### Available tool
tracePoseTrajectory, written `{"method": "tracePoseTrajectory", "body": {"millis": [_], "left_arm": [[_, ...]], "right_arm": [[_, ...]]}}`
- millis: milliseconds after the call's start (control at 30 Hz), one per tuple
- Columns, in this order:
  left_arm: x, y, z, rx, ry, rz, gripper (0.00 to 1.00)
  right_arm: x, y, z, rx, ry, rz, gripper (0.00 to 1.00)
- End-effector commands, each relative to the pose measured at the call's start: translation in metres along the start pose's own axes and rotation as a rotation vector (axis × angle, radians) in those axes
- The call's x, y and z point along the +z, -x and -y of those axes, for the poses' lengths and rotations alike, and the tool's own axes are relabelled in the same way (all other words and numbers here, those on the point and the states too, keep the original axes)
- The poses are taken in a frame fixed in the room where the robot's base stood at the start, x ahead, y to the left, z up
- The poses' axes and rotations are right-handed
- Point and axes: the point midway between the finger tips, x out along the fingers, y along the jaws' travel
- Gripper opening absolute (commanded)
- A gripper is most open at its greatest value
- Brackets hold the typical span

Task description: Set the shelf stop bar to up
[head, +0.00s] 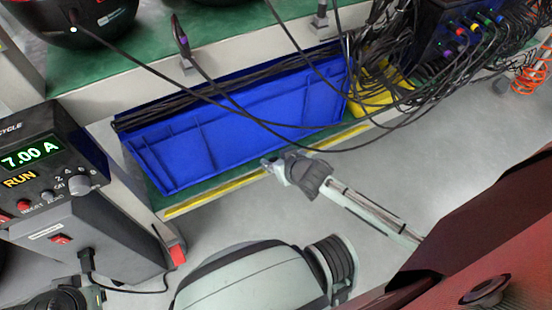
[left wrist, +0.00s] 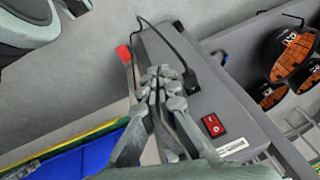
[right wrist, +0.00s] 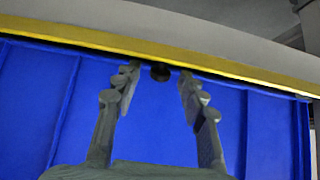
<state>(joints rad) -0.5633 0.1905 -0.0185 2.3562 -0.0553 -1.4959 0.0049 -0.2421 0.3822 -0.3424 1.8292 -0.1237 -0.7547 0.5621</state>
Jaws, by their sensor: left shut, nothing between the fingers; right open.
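A yellow strip (head: 215,194) runs along the front edge of the lower green shelf and looks like the stop bar; it also crosses the top of the right wrist view (right wrist: 90,38). I cannot tell its position setting for sure. My right gripper (head: 268,163) is at this edge, in front of the blue bin. My left gripper (left wrist: 160,78) is shut and empty, before a grey box (left wrist: 205,85).
A blue bin (head: 230,140) fills the lower shelf, with black cables hanging across it. A supply with a green display (head: 32,157) stands at left. A red-tipped piece (head: 177,254) is at the shelf's near corner. Grey floor is open in front of the shelf.

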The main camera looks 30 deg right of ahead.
Motion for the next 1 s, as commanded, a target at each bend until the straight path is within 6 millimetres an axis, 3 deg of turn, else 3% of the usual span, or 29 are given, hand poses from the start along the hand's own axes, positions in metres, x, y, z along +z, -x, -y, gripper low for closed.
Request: {"method": "tracePoseTrajectory", "body": {"millis": [67,400,600,1000], "left_arm": [[0.000,0.000,0.000,0.000,0.000,0.000,0.00],[0.000,0.000,0.000,0.000,0.000,-0.001,0.00],[-0.002,0.003,0.000,0.002,0.000,-0.004,0.00],[0.017,-0.088,-0.020,0.052,-0.005,0.046,0.00]], "right_arm": [[0.000,0.000,0.000,0.000,0.000,0.000,0.42],[0.000,0.000,0.000,0.000,0.000,0.000,0.01],[-0.002,0.001,0.000,0.000,0.000,0.005,0.00],[-0.012,-0.001,0.000,0.001,-0.001,0.119,0.00]]}}
